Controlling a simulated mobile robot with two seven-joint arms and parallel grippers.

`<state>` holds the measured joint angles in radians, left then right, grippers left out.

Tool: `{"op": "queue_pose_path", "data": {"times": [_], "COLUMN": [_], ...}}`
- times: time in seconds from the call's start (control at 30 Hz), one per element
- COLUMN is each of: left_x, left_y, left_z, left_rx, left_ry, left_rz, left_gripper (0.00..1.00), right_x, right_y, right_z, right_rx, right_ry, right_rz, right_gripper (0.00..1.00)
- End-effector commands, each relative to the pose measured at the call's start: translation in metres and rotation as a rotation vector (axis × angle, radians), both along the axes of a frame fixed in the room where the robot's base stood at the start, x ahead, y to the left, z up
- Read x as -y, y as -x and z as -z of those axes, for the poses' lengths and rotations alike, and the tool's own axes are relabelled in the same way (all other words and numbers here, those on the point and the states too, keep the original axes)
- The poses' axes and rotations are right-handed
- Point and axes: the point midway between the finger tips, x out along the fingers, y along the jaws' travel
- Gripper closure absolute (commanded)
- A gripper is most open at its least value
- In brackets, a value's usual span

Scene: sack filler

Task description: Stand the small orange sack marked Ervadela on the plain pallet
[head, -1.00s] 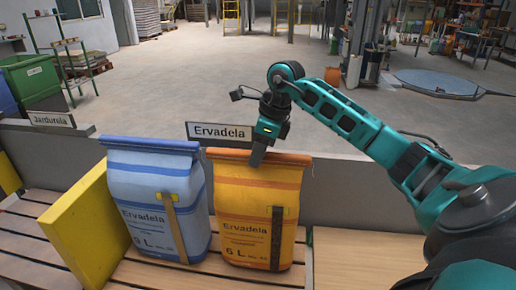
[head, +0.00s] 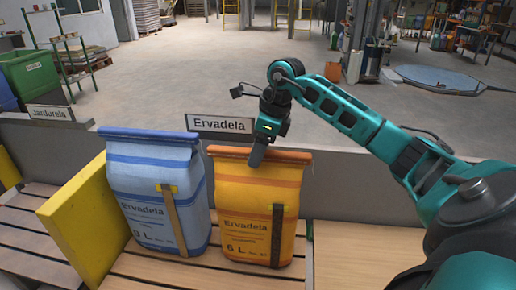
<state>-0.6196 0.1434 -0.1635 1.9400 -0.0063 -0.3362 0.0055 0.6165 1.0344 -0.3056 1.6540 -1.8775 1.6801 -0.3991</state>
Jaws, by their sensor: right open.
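The orange Ervadela sack (head: 256,198) stands upright on a slatted wooden pallet (head: 150,271), right of a blue sack. Its top is a folded orange band, and a dark strap with a yellow tag runs down its front. My right gripper (head: 257,157) is open at the sack's top band, pointing down, with one finger in front of it. The other finger is hidden, and the sack's base still rests on the slats. My left gripper is out of view.
A blue Ervadela sack (head: 157,195) stands close on the left, beside a yellow divider (head: 80,220). A low grey wall with an Ervadela sign (head: 220,124) runs behind. A bare, smooth wooden surface (head: 380,255) lies to the right.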

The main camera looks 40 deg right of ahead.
Motion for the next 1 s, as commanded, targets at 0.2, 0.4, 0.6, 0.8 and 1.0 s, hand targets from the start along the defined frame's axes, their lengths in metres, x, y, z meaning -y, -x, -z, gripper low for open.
{"op": "queue_pose_path", "data": {"times": [0.2, 0.4, 0.6, 0.8, 1.0], "left_x": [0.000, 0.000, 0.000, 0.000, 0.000], "left_y": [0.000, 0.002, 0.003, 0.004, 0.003], "left_z": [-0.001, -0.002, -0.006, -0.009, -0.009], "left_rx": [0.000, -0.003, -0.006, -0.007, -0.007], "left_ry": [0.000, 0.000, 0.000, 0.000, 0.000], "left_rz": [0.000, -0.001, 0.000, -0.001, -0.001], "left_gripper": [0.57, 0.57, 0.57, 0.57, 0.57], "right_x": [0.003, 0.011, 0.019, 0.023, 0.024], "right_y": [0.002, 0.012, 0.022, 0.028, 0.030], "right_z": [-0.014, -0.056, -0.097, -0.120, -0.124], "right_rx": [0.004, 0.007, 0.007, 0.004, 0.002], "right_ry": [0.001, 0.003, 0.001, 0.000, -0.001], "right_rz": [0.000, 0.002, 0.001, 0.001, 0.000], "right_gripper": [0.43, 0.43, 0.43, 0.43, 0.43]}}
